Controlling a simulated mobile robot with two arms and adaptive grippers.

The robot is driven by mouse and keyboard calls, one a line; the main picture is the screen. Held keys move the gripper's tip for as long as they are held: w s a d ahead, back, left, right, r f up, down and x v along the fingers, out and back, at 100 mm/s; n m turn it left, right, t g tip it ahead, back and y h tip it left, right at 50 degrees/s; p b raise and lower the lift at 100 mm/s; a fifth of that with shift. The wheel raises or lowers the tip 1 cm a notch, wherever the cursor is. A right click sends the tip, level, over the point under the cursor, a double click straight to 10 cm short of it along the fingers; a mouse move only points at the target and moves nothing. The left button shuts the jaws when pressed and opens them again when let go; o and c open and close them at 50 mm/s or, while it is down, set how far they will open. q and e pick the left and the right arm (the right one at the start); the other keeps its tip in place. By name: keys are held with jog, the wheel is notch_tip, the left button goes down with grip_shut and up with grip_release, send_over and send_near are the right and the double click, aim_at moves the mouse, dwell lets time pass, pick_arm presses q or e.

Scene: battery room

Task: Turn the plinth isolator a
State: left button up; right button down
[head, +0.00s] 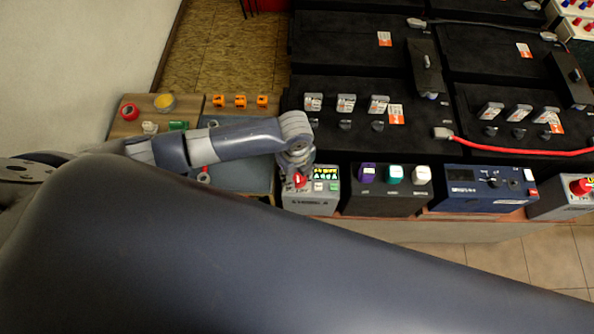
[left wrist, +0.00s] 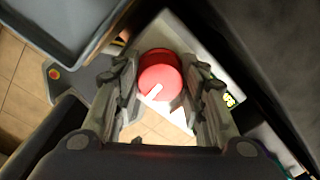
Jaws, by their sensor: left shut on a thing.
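Plinth isolator a appears to be the grey box (head: 312,204) at the front edge of the plinth, with a red knob (head: 300,181) and a small green-lettered display (head: 325,172). My left gripper (head: 299,172) reaches down onto that knob from above. In the left wrist view the round red knob (left wrist: 160,80) sits between the two fingers of my left gripper (left wrist: 160,88), which is shut on it. A white pointer mark on the knob slants toward the lower left. The fingers partly hide the box face. My right gripper is not in view.
A dark box with purple, teal and white knobs (head: 390,198) stands close to the right. Beyond it are a blue meter box (head: 483,191) and another grey box with a red knob (head: 580,186). Black batteries (head: 350,50) fill the back; a grey tray (head: 240,178) lies left.

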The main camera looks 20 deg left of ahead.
pick_arm(q)
jog(key=n+p, duration=0.3)
jog(key=shift+s+r, duration=0.15)
jog(key=shift+r, duration=0.05)
jog(key=n+p, duration=0.4)
jog(key=shift+n, duration=0.4)
jog(key=n+p, duration=0.3)
jog(key=n, duration=0.1)
jog(key=shift+d+f+n, duration=0.1)
jog(key=shift+n, duration=0.2)
jog(key=n+p, duration=0.2)
jog(key=n, duration=0.1)
jog(key=shift+s+f, duration=0.1)
jog(key=shift+n, duration=0.5)
jog(key=shift+f+n, duration=0.1)
jog(key=shift+n, duration=0.2)
jog(key=o, duration=1.1)
jog(key=shift+c, duration=0.2)
jog(key=shift+y, duration=0.3)
